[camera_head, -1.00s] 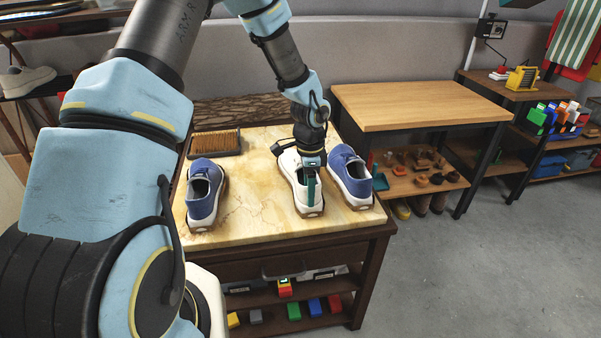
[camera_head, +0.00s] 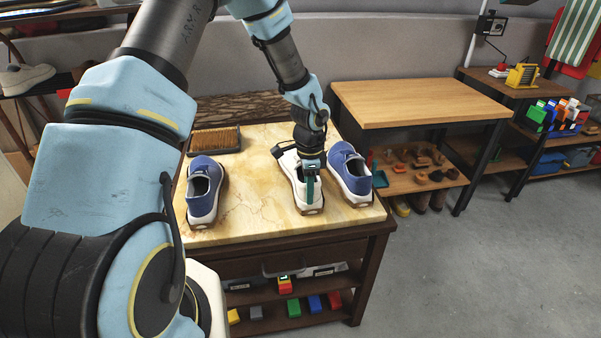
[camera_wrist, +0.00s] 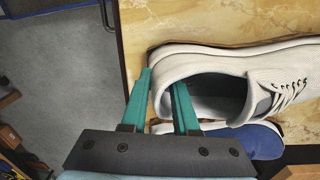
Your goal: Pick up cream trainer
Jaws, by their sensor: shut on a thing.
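The cream trainer (camera_head: 299,190) stands on the marble-look top of a wooden table, between two blue trainers, with its heel towards me. My gripper (camera_head: 311,190) is over its heel. In the wrist view, the teal fingers of my gripper (camera_wrist: 163,82) straddle the heel wall of the cream trainer (camera_wrist: 262,75), one outside and one inside the opening. They are shut on that wall. The sole appears to rest on the table. The head view hides part of the shoe behind my gripper.
A blue trainer (camera_head: 350,175) stands close on the right, and another blue trainer (camera_head: 204,190) stands farther off on the left. A brush (camera_head: 215,141) lies at the back left. The table top (camera_head: 250,190) is clear between the left blue trainer and the cream one.

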